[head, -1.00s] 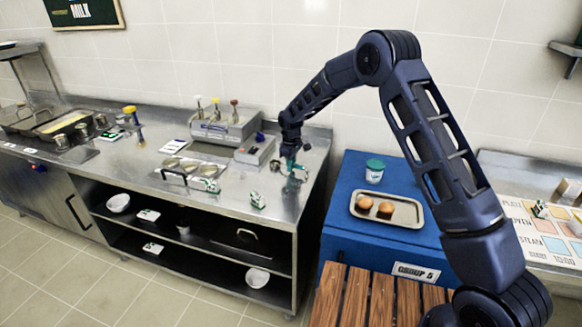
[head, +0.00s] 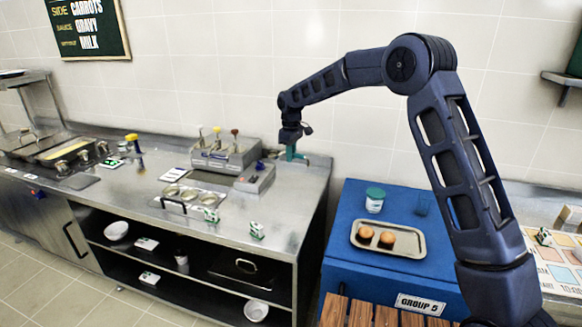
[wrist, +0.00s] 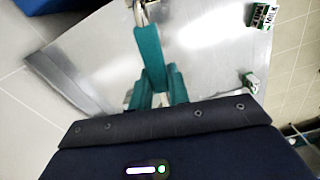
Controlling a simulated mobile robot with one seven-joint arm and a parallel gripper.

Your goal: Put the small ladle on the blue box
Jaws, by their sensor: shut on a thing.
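My gripper (head: 291,153) is above the right end of the steel counter in the head view. Its teal fingers (wrist: 152,55) are closed in the wrist view. A shiny metal piece, which I take for the small ladle (wrist: 141,13), shows at the fingertips; the rest of it is hidden or out of frame. The blue box (head: 342,222) stands to the right of the counter in the head view, lower than my gripper and apart from it. A corner of it seems to show in the wrist view (wrist: 43,8).
On the blue box are a tray (head: 418,243) with two buns, a teal-lidded jar (head: 375,200) and a blue cup (head: 422,204). A dispenser (head: 222,155) and small cartons (head: 257,230) stand on the counter (head: 290,195). Wooden slats (head: 359,313) lie in front.

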